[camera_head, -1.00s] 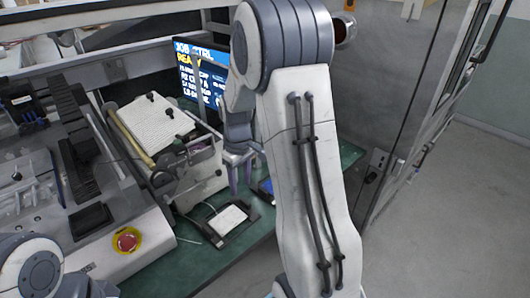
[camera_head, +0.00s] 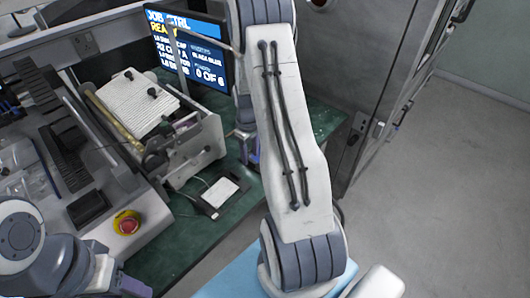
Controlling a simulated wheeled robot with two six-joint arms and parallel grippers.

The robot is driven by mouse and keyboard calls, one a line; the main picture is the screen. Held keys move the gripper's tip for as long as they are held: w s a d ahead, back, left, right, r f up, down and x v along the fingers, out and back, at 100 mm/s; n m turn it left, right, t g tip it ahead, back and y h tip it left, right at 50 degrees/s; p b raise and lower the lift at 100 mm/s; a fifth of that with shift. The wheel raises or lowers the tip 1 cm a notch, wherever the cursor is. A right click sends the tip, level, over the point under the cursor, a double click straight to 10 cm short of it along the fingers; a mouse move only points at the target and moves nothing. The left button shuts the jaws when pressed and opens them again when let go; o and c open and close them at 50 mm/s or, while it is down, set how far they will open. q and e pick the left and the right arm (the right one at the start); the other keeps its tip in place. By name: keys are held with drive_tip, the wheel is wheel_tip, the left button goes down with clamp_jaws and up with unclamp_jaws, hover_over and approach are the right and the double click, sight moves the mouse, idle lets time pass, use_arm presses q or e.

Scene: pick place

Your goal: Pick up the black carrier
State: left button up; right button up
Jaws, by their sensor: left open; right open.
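The black carrier (camera_head: 208,208) looks like a flat black frame with a white panel in it. It lies on the green bench top in front of the white machine. My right gripper (camera_head: 250,152) is just above and to the right of the carrier, apart from it, and open. My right arm hides part of this gripper. My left gripper (camera_head: 132,286) shows only in part at the lower left edge, away from the carrier. It is open, and its fingertips are cut off by the frame.
A white machine with a ribbed top (camera_head: 137,103) stands left of the carrier. A screen (camera_head: 185,50) stands behind. A red button (camera_head: 127,223) is on the console at left. Green bench (camera_head: 185,240) is bare in front of the carrier. Grey floor lies at right.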

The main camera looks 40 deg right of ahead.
drive_tip(key=shift+f, duration=0.85)
clamp_jaws()
drive_tip(key=shift+r, duration=0.1)
